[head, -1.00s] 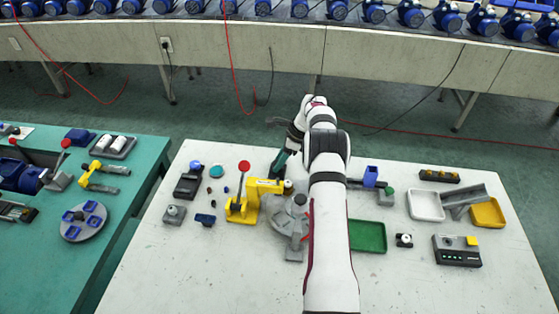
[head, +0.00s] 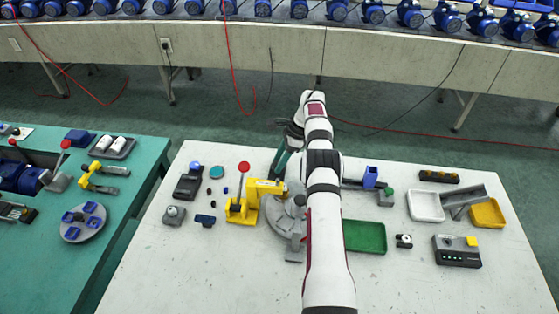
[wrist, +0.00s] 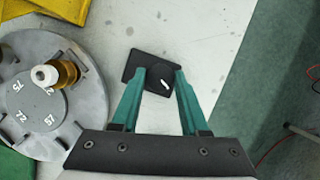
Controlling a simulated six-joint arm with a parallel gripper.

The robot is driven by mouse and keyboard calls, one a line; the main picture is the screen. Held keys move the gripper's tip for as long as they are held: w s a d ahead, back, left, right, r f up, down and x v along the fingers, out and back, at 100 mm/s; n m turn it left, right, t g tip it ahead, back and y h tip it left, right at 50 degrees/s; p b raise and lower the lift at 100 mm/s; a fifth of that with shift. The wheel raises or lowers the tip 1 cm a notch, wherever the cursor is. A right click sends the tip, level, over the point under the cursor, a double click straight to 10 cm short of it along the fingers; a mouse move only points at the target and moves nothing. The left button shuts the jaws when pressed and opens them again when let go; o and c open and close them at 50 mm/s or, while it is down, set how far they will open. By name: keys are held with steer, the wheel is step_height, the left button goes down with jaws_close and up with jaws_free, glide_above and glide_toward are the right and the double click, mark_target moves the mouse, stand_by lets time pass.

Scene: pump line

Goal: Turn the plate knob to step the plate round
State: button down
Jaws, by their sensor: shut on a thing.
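The plate knob (wrist: 161,88) is a round black knob with a white mark, on a dark square base (wrist: 137,66). In the wrist view the teal fingers of my gripper (wrist: 162,72) stand on either side of it, shut on it. The grey round plate (wrist: 88,85) lies left of the knob and carries numbers such as 75, 22 and 57. A white-topped amber piece (wrist: 62,73) stands on the plate. In the head view my gripper (head: 281,162) is behind the plate (head: 277,220); my arm covers part of the plate, and the knob is hidden.
A yellow press with a red ball (head: 240,205) stands left of the plate. A green tray (head: 364,237) lies to the right of my arm, with a white tray (head: 425,205) further right. The white table (head: 190,265) is bare at the front left.

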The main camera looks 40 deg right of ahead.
steer(key=shift+c, duration=2.1)
jaws_free()
steer(key=shift+f, duration=0.1)
steer(key=v, duration=0.7)
steer(key=shift+r, duration=0.3)
steer(key=shift+r, duration=0.1)
